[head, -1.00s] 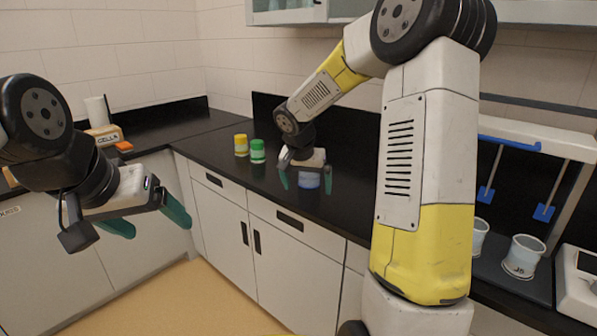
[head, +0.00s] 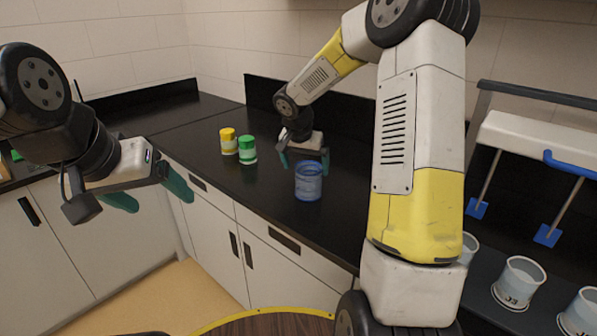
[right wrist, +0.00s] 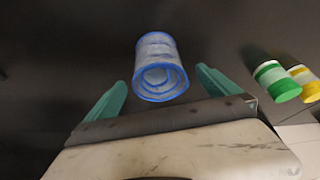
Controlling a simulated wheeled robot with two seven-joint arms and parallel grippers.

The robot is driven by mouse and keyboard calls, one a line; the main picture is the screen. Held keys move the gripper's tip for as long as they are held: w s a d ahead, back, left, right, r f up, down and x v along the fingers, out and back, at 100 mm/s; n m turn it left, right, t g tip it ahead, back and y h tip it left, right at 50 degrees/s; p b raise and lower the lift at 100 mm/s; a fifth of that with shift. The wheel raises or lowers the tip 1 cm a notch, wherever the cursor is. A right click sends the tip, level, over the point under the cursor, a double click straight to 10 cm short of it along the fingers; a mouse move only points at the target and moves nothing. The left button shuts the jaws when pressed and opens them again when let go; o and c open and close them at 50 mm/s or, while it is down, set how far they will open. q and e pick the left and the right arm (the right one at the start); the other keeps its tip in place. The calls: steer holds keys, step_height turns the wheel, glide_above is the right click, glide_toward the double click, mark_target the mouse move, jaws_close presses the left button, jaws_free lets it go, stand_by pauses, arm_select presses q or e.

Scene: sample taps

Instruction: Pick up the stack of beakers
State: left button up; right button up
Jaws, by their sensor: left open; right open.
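The stack of beakers (head: 308,184) is blue-rimmed and translucent and stands upright on the black counter. In the right wrist view the stack (right wrist: 160,68) shows nested rims and lies ahead of the fingertips, roughly centred between them. My right gripper (head: 305,160) is open and empty, just behind the stack in the head view; its green fingers (right wrist: 160,85) show on both sides in the wrist view. I cannot tell whether a finger touches the stack. My left gripper (head: 158,195) is open and empty, in the air over the floor in front of the cabinets.
A yellow-lidded jar (head: 228,141) and a green-lidded jar (head: 247,150) stand on the counter left of the stack. At the right are a stirrer rack with blue paddles (head: 547,236) and several labelled cups (head: 518,284). The counter's front edge is close to the stack.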

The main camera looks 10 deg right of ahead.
steer(key=x, duration=0.7)
steer(key=shift+w+d+f, duration=0.2)
steer(key=shift+d+f, duration=0.1)
steer(key=c, duration=1.4)
steer(key=shift+r, duration=0.1)
